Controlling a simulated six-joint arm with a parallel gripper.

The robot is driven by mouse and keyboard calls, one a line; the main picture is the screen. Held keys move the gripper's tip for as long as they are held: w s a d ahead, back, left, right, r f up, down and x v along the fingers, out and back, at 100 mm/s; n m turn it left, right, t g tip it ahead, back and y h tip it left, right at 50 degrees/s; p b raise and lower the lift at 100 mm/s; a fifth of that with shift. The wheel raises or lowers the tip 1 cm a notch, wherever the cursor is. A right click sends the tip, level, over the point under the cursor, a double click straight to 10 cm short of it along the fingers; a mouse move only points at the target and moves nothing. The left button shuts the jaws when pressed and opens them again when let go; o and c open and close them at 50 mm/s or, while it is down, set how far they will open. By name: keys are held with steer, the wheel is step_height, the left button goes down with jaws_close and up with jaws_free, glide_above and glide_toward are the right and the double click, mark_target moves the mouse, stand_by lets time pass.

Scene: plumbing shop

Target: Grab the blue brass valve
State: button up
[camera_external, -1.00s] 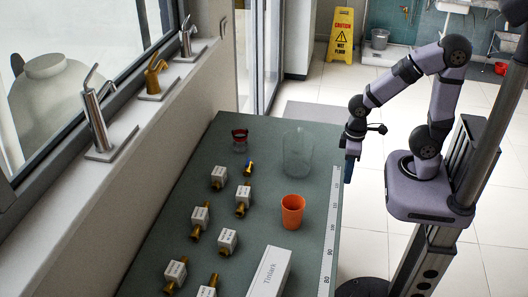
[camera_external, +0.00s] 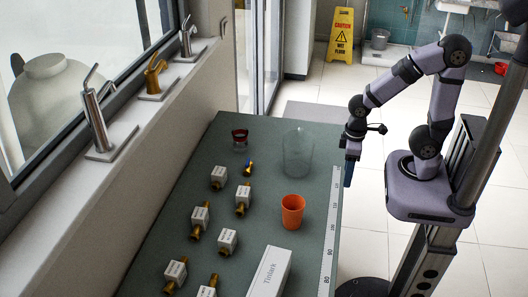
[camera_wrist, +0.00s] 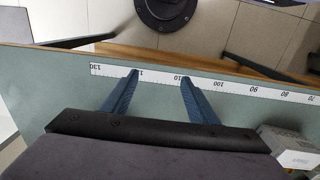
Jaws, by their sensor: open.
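The blue brass valve (camera_external: 248,168) is a small brass piece with a blue part, lying on the green table towards its far end, in the external view. It is not seen in the wrist view. My gripper (camera_external: 349,172) is at the table's right edge, to the right of the valve and well apart from it. In the wrist view my gripper (camera_wrist: 158,76) shows two blue fingers spread apart with nothing between them, over the ruler strip.
A clear glass vessel (camera_external: 298,155) stands between my gripper and the valve. An orange cup (camera_external: 292,212), a white box (camera_external: 268,274), a red-rimmed jar (camera_external: 240,140) and several white-tagged brass fittings (camera_external: 243,199) are on the table (camera_external: 190,165). A ruler (camera_external: 331,230) runs along the right edge.

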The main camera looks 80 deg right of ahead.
steer(key=w+a+m+t+b, duration=0.1)
steer(key=w+a+t, duration=0.25)
steer(key=w, duration=0.85)
steer(key=w+a+m+t, duration=0.2)
steer(key=w+a+t, duration=0.15)
steer(key=w, duration=0.95)
steer(key=m+t+h+b, duration=0.1)
steer(key=m+t+h, duration=0.2)
steer(key=m+h, duration=0.35)
glide_above(249, 164)
steer(key=s+a, duration=0.3)
steer(key=n+h, duration=0.1)
steer(key=h, duration=0.1)
steer(key=shift+d+r+h, duration=0.2)
steer(key=shift+d+h, duration=0.15)
steer(key=shift+d, duration=0.05)
steer(key=shift+f+p, duration=0.65)
steer(key=shift+f, duration=2.85)
steer(key=shift+p+x, duration=0.6)
steer(key=shift+x, duration=1.85)
